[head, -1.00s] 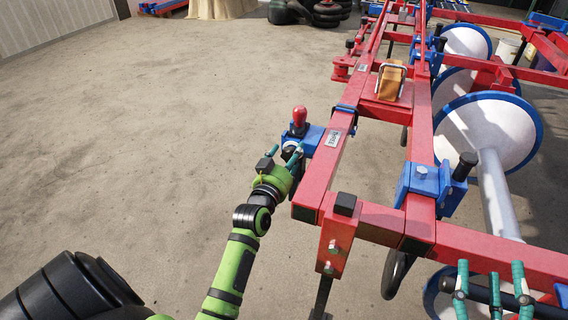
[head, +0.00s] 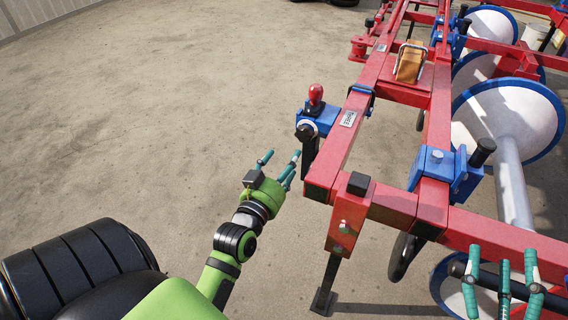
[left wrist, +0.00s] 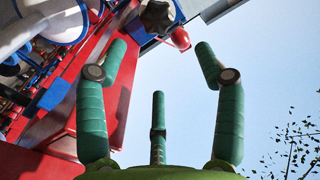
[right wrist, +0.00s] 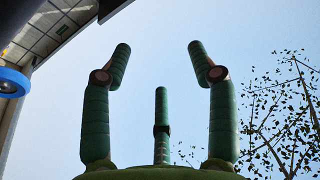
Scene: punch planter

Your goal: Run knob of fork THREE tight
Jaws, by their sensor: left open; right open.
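A blue fork bracket (head: 318,117) sticks out from the left side of the red frame beside a small label plate (head: 348,118), whose lettering is too small to read surely. A red-topped handle (head: 316,95) stands on it. A dark knob (head: 306,131) sits at its near end. The star-shaped knob (left wrist: 157,15) also shows in the left wrist view, above and between the fingertips. My left gripper (head: 281,162) is open and empty, below and left of the knob, apart from it. My right gripper (head: 503,262) is open and empty at the lower right.
The red frame (head: 405,205) runs away from me, with a black-capped post at its near corner. A blue clamp (head: 438,168), an orange-brown block (head: 409,62) and white discs with blue rims (head: 508,115) lie to the right. The concrete floor (head: 150,150) at left is clear.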

